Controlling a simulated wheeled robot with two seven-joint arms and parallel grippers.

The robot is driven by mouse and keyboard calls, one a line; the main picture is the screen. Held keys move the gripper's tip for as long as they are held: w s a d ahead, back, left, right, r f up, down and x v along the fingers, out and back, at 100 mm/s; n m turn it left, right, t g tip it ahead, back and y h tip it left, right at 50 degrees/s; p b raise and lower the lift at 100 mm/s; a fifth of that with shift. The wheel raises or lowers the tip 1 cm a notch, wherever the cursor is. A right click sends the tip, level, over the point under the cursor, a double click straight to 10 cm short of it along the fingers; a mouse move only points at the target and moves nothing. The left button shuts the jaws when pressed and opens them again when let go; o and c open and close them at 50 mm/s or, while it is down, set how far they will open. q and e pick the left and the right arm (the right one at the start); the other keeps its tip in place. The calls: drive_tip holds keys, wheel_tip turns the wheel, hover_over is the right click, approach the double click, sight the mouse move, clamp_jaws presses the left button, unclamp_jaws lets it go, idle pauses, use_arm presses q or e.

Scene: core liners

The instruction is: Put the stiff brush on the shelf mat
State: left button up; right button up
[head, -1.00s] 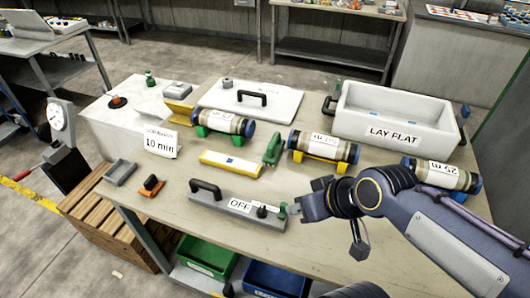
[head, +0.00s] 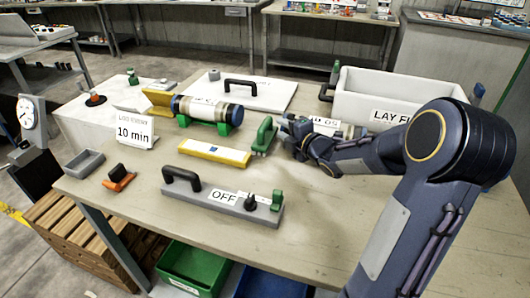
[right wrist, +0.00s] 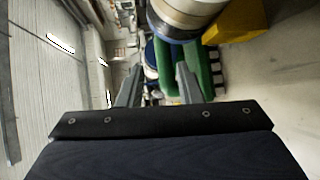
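The stiff brush appears to be the green handled tool (head: 264,136) standing on the table, right of the yellow bar. In the right wrist view the green brush (right wrist: 205,75) shows a row of dark tufts along its right side. My right gripper (head: 286,123) is just right of the brush in the head view. In the right wrist view its two fingers (right wrist: 158,82) are spread apart; part of the green shows between and behind them. I cannot tell whether they touch it. I cannot make out a shelf mat. My left gripper is not in view.
A core tube (head: 206,110) rests on a green cradle behind the brush. A yellow bar (head: 214,152) lies left of it, and a grey sealer marked OFF (head: 224,194) in front. A white tub (head: 385,97) stands at back right. Green (head: 196,266) and blue bins sit below the tabletop.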

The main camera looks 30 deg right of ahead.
sight(266, 123)
drive_tip(key=shift+w+f+n+y, duration=0.3)
drive_tip(key=shift+f+n, duration=0.2)
drive_tip(key=shift+f, duration=0.05)
drive_tip(key=shift+w+a, duration=0.1)
drive_tip(key=shift+w, duration=0.25)
drive_tip(key=p+x, duration=0.1)
drive_tip(key=x, duration=0.6)
drive_tip(key=shift+a+r, duration=0.15)
drive_tip(key=shift+a, duration=0.05)
clamp_jaws()
